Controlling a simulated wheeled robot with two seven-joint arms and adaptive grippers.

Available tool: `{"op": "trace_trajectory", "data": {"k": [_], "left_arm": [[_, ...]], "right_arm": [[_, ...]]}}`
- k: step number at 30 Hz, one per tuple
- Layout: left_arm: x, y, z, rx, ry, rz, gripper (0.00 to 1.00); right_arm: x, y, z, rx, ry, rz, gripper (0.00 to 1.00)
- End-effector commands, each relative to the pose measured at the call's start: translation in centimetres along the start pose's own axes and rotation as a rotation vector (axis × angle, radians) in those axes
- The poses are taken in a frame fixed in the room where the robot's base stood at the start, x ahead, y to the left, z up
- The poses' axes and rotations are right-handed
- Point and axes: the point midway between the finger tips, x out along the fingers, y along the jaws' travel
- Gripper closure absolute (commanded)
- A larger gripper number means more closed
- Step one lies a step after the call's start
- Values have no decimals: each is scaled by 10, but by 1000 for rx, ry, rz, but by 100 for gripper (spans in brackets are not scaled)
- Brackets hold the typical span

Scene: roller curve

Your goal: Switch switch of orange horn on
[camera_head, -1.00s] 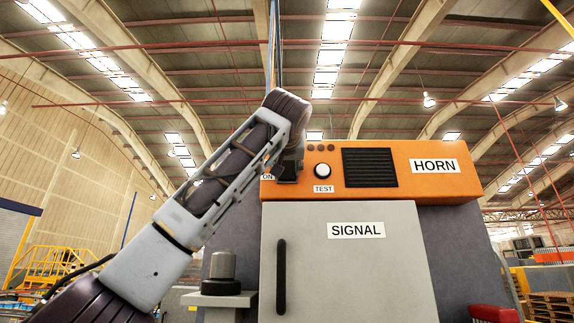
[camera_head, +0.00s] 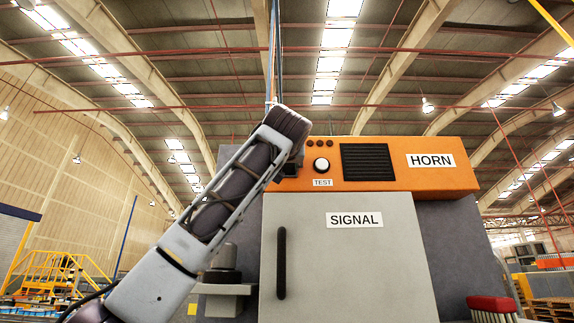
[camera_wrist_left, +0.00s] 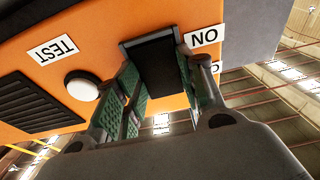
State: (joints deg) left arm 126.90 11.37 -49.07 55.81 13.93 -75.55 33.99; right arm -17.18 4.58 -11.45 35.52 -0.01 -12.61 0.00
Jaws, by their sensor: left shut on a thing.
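The orange horn (camera_head: 450,180) is a long box on top of the grey signal cabinet. In the head view, my left gripper and forearm hide its left end and the switch there. In the left wrist view, turned upside down, the black switch (camera_wrist_left: 158,72) sits beside the ON label (camera_wrist_left: 204,37). My left gripper (camera_wrist_left: 163,85) has its green-padded fingers on both sides of the switch and is shut on it. The switch's exact tilt is hard to tell. My right gripper is in neither view.
The white round TEST button (camera_head: 321,165) is just right of the gripper; it also shows in the left wrist view (camera_wrist_left: 82,85). Below is the grey SIGNAL door (camera_head: 350,265) with a black handle (camera_head: 281,262). A red-topped item (camera_head: 491,303) stands lower right.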

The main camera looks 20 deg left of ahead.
Motion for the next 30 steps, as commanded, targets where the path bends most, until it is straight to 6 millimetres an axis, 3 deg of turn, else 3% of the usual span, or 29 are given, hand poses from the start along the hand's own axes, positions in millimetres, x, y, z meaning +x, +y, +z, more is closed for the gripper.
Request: {"op": "trace_trajectory", "data": {"k": [15,16,20,30], "left_arm": [[-1,-1,0,-1,39,-1,85],[-1,-1,0,-1,39,-1,57],[-1,-1,0,-1,38,0,40],[-1,0,1,0,36,0,39]], "right_arm": [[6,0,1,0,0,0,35],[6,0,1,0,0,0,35],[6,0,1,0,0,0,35],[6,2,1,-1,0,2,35]]}}
